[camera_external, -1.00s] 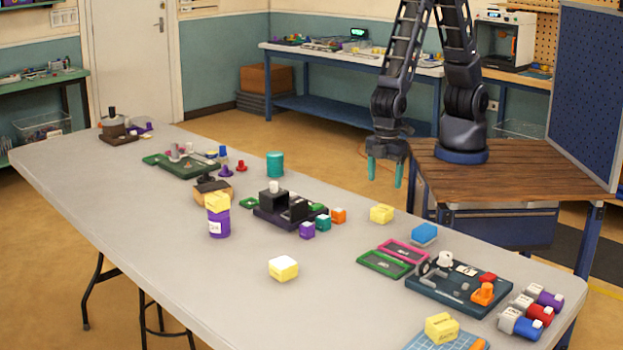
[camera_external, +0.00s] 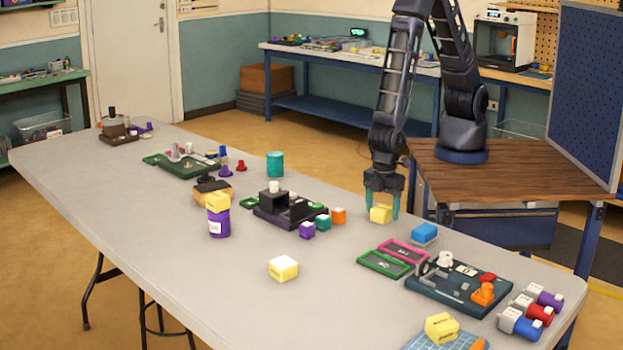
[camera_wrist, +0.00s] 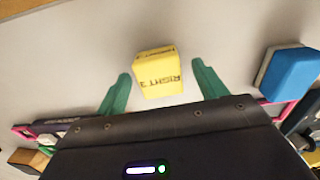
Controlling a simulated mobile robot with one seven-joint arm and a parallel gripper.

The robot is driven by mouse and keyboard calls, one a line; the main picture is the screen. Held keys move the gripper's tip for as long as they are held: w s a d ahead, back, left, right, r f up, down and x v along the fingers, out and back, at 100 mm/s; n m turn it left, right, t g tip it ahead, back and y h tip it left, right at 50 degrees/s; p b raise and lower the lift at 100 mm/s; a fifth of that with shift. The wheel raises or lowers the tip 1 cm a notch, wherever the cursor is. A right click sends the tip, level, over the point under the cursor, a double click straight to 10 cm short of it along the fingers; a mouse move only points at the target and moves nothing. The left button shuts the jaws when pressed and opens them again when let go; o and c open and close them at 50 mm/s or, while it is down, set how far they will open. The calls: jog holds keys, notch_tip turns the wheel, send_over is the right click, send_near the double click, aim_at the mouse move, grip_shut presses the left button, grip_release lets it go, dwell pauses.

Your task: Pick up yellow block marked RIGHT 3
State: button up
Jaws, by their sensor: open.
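The yellow block marked RIGHT 3 (camera_wrist: 159,78) shows in the wrist view between and just beyond the two green fingertips, its lettering upside down there. In the external view the same yellow block (camera_external: 380,215) sits on the table near its far edge. My gripper (camera_external: 382,206) is open and low, with its green fingers on either side of the block. In the wrist view my gripper (camera_wrist: 162,84) has a visible gap between each finger and the block. I cannot see any contact.
A blue block (camera_external: 424,232) lies to the right, also in the wrist view (camera_wrist: 288,74). An orange block (camera_external: 338,216) is close on the left. Other yellow blocks stand on the table (camera_external: 283,268), on a purple jar (camera_external: 217,201) and on a blue mat (camera_external: 441,327).

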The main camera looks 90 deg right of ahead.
jog(key=shift+f, duration=0.55)
jog(key=shift+c, duration=0.2)
jog(key=c, duration=1)
jog(key=shift+c, duration=0.2)
